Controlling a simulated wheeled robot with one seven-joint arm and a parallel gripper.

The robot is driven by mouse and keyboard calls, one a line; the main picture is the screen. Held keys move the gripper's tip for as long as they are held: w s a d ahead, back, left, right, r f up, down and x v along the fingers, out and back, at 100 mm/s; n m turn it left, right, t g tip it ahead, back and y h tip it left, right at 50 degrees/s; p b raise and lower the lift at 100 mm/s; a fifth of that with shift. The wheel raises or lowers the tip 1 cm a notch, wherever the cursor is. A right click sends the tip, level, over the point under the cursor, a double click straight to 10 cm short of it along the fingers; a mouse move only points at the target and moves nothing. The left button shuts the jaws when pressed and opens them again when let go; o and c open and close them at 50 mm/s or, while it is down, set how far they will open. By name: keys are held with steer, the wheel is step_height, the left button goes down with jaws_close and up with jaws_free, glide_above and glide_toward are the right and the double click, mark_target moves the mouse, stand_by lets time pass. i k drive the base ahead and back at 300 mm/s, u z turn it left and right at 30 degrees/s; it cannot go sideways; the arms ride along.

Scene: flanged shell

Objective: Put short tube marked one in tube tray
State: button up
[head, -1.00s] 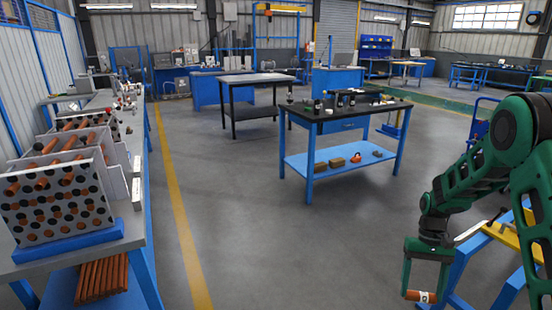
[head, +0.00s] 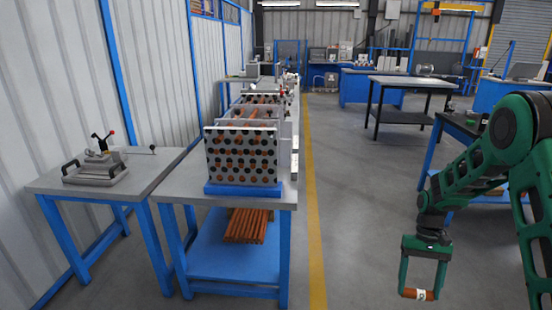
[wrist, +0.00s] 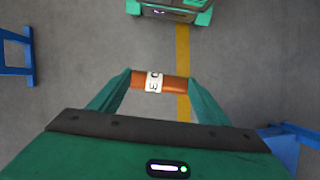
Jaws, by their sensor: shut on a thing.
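A short copper-coloured tube (head: 417,294) with a white label band is held crosswise between the fingertips of my gripper (head: 418,293), at the lower right of the head view. In the wrist view the tube (wrist: 173,82) spans the gap between both fingers of my gripper (wrist: 159,82). Its label has dark characters turned sideways; they look like a 0 and a 3, but I cannot read them surely. The tube is in the air above the grey floor, apart from any table. I cannot pick out a tube tray in either view.
A perforated plate stack (head: 241,157) with tubes in its holes stands on a blue-legged bench (head: 288,196). Long tubes (head: 248,225) lie on its lower shelf. A side table (head: 50,184) at left bears a grey clamp device (head: 96,170). Floor (head: 365,200) between bench and arm is clear.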

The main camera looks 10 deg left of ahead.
mark_target(94, 171)
steer(key=u, duration=0.1)
steer(key=i, duration=0.15)
steer(key=u, duration=1.9)
steer(key=i, duration=1.85)
steer(key=z, duration=0.3)
